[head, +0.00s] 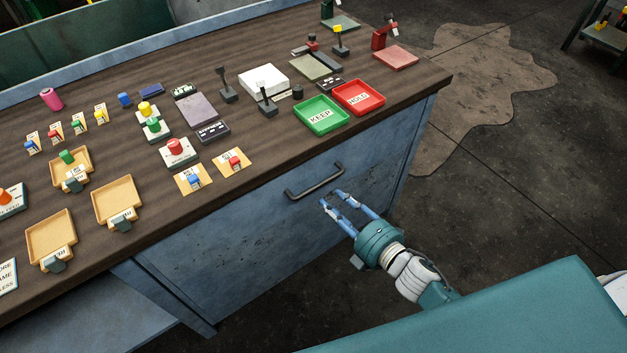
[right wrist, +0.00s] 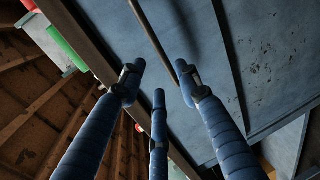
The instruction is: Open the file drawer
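The file drawer (head: 260,245) is a worn blue metal front under the dark wooden desk top, and it looks flush with the cabinet. Its dark bar handle (head: 314,184) runs across the upper part. My right gripper (head: 331,198) is just in front of the handle's right part, with its blue fingers spread and empty. In the right wrist view, the handle (right wrist: 152,38) runs as a dark bar down between the open fingertips (right wrist: 161,80) and lies beyond them. I cannot tell whether any finger touches it. My left gripper is not in view.
The desk top (head: 262,190) holds a green KEEP tray (head: 321,127), a red HOLD tray (head: 369,110), wooden trays (head: 50,220), stamps and small blocks. Open concrete floor (head: 520,190) lies to the right of the cabinet, with a brown stain (head: 490,70).

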